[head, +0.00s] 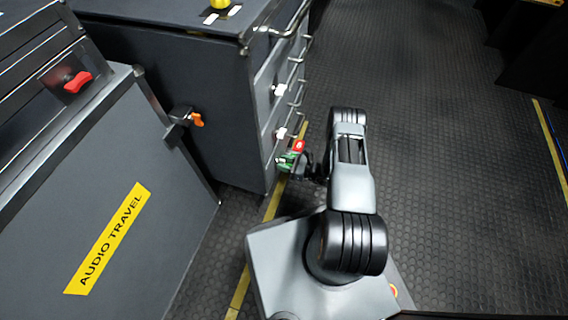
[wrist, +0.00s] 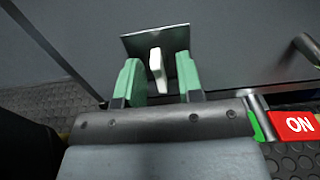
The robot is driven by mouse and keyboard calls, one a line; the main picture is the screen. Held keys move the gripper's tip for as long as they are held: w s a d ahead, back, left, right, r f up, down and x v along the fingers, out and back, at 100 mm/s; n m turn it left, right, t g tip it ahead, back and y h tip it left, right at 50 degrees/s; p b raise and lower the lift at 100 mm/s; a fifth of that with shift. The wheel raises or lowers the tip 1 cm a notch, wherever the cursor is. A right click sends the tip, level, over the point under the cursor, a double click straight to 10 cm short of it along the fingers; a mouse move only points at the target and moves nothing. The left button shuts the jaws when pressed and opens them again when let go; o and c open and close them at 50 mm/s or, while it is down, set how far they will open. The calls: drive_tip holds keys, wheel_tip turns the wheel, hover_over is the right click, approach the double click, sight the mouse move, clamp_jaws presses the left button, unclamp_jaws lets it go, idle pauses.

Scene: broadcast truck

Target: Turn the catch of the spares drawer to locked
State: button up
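In the wrist view a white catch (wrist: 157,66) stands nearly upright, slightly tilted, on a dark square plate (wrist: 180,38) on a grey drawer front (wrist: 230,50). My gripper (wrist: 158,82) is open, one green finger on each side of the catch. Gaps show on both sides, wider on the right. I cannot tell how deep the fingers reach around it. In the head view my gripper (head: 289,160) is at the low front of the dark drawer cabinet (head: 215,110), where it appears to hide this catch. No lock marking is readable.
Two other white catches, upper (head: 280,90) and lower (head: 281,133), and metal bar handles (head: 297,70) are on the cabinet front. An audio travel case (head: 120,200) stands left, with an orange catch (head: 198,120) near it. A red ON label (wrist: 295,125) is beside my gripper.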

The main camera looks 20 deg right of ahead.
drive_tip(key=shift+c, duration=0.5)
clamp_jaws()
drive_tip(key=shift+m, duration=0.3)
drive_tip(key=m+b, duration=0.1)
drive_tip(key=m, duration=0.2)
drive_tip(key=shift+f+m+b, duration=0.1)
drive_tip(key=shift+m+b, duration=0.2)
drive_tip(key=shift+m, duration=0.1)
drive_tip(key=m+b, duration=0.1)
drive_tip(key=m, duration=0.3)
drive_tip(key=shift+m, duration=0.3)
drive_tip(key=m, duration=0.4)
drive_tip(key=shift+m, duration=2.4)
